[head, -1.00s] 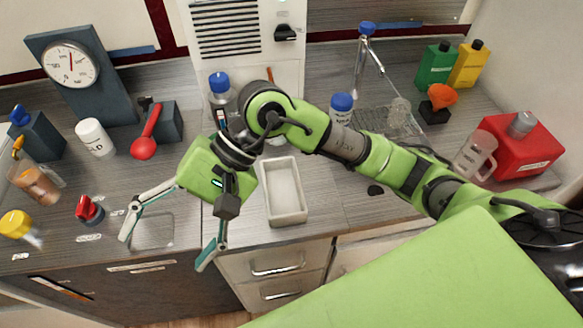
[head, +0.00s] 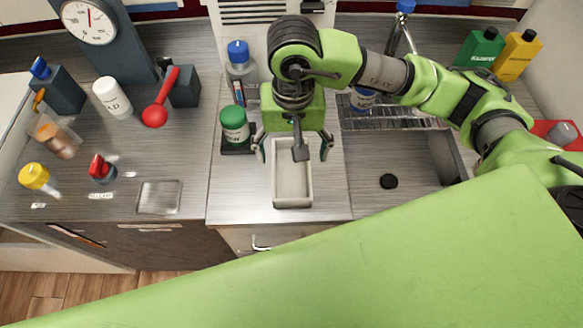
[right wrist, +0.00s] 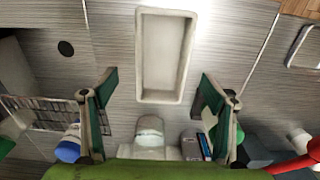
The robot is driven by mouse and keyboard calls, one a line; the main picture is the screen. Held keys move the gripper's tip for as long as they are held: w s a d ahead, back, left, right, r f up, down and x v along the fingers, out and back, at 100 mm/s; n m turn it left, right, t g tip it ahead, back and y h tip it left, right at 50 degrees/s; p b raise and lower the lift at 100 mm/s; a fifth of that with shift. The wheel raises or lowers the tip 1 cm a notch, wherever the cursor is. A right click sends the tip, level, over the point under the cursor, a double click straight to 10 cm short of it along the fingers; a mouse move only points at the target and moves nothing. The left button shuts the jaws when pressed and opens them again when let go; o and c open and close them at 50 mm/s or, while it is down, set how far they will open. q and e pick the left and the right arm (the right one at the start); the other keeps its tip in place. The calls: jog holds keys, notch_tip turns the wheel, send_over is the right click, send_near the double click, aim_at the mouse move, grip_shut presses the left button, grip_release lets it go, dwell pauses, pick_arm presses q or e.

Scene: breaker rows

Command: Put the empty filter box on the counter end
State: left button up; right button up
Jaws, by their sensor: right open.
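The filter box, a cream open rectangular tray (head: 292,203), stands upright on the middle counter, left of the sink; it looks empty inside. It also shows in the right wrist view (right wrist: 163,60), ahead of the fingers. My right gripper (head: 295,150) is open with nothing between its fingers. It hangs over the back part of the box, one finger toward each long side, and hides some of it. In the right wrist view the open fingers (right wrist: 157,80) stand wide apart, and the box lies beyond them, apart from them. My left gripper is not in view.
A green-capped jar (head: 235,124) and a blue-capped bottle (head: 240,66) stand left and behind the gripper. The sink (head: 405,165) with its rack lies right. A square metal plate (head: 159,197) is on the left counter, with bottles and a red scoop (head: 158,108) around. Counter beside the box is clear.

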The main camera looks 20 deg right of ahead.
aim_at(291, 175)
jog(key=shift+f, duration=0.35)
jog(key=shift+s+a+f+p, duration=0.1)
jog(key=shift+f+p, duration=0.35)
jog(key=shift+f, duration=0.05)
notch_tip(291, 175, down, 4)
jog(key=shift+r+p, duration=0.25)
jog(key=shift+p, duration=0.45)
jog(key=shift+f, duration=0.45)
jog(key=shift+a, duration=0.1)
jog(key=c, duration=1.4)
